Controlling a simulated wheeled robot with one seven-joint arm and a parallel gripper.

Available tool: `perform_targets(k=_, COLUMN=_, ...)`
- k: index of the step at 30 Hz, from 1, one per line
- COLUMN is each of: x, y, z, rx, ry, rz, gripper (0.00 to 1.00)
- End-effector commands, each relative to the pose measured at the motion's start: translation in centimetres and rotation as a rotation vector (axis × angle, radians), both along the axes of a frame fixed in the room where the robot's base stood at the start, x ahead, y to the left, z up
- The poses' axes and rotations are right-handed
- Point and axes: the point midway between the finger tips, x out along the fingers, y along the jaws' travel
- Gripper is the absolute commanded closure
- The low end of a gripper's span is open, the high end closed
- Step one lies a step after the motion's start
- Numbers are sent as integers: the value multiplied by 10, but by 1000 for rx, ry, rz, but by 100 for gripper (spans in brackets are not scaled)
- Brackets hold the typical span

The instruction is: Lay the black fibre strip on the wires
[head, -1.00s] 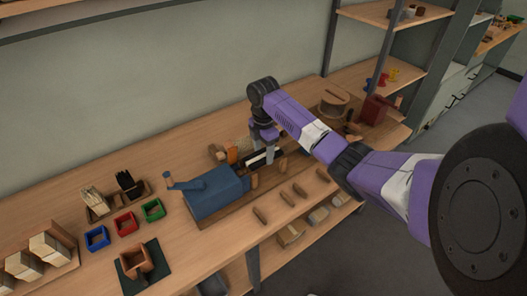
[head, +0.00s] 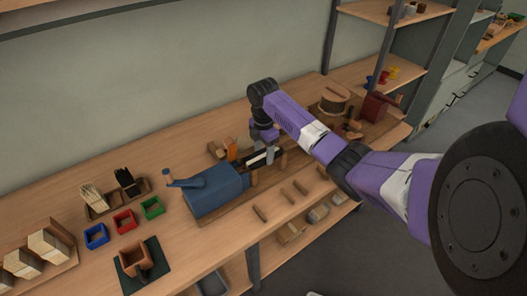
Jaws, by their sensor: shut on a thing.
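My gripper (head: 269,157) is low over the long wooden board of the blue machine, shut on the black fibre strip (head: 258,153). The strip looks dark and thin, partly hidden by the fingers. A pale strip shows right beside and below it. The wires are too small to make out, so I cannot tell whether the strip touches them. The blue machine (head: 215,190), with a crank handle on its left, stands just left of my gripper.
A holder with pale and black fibre bundles (head: 126,178) stands at the left. Blue (head: 96,237), red (head: 124,222) and green (head: 152,208) trays are in front of it. Several wooden pieces (head: 260,213) lie along the bench front. A round wooden thing (head: 334,99) stands behind my arm.

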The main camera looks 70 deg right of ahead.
Motion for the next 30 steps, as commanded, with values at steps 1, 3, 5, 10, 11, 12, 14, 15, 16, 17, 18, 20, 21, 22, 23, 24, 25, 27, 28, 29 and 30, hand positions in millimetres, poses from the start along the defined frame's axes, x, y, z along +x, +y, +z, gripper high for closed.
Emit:
perform_targets(k=1, x=0, y=0, z=0, rx=0, ry=0, rz=0, gripper=83)
perform_targets(k=3, x=0, y=0, z=0, rx=-1, ry=-1, rz=0, gripper=83)
perform_targets(k=5, x=0, y=0, z=0, rx=-1, ry=-1, rz=0, gripper=83)
perform_targets(k=10, x=0, y=0, z=0, rx=-1, ry=-1, rz=1, gripper=83)
perform_targets(k=11, x=0, y=0, z=0, rx=-1, ry=-1, rz=1, gripper=83)
perform_targets(k=12, x=0, y=0, z=0, rx=-1, ry=-1, rz=1, gripper=83)
perform_targets(k=14, x=0, y=0, z=0, rx=-1, ry=-1, rz=1, gripper=83)
perform_targets(k=15, x=0, y=0, z=0, rx=-1, ry=-1, rz=1, gripper=83)
perform_targets(k=16, x=0, y=0, z=-1, rx=-1, ry=-1, rz=1, gripper=83)
perform_targets(k=17, x=0, y=0, z=-1, rx=-1, ry=-1, rz=1, gripper=83)
perform_targets(k=18, x=0, y=0, z=-2, rx=-1, ry=-1, rz=1, gripper=83)
perform_targets(k=20, x=0, y=0, z=-2, rx=-1, ry=-1, rz=1, gripper=83)
perform_targets(k=21, x=0, y=0, z=-3, rx=-1, ry=-1, rz=1, gripper=83)
perform_targets(k=22, x=0, y=0, z=-3, rx=-1, ry=-1, rz=1, gripper=83)
perform_targets(k=23, x=0, y=0, z=-4, rx=-1, ry=-1, rz=1, gripper=83)
perform_targets(k=24, x=0, y=0, z=-4, rx=-1, ry=-1, rz=1, gripper=83)
perform_targets(k=25, x=0, y=0, z=-5, rx=-1, ry=-1, rz=1, gripper=83)
perform_targets(k=27, x=0, y=0, z=-5, rx=-1, ry=-1, rz=1, gripper=33)
perform_targets(k=28, x=0, y=0, z=-5, rx=-1, ry=-1, rz=1, gripper=27)
perform_targets(k=29, x=0, y=0, z=-5, rx=-1, ry=-1, rz=1, gripper=21)
perform_targets(k=30, x=0, y=0, z=-5, rx=-1, ry=-1, rz=1, gripper=17)
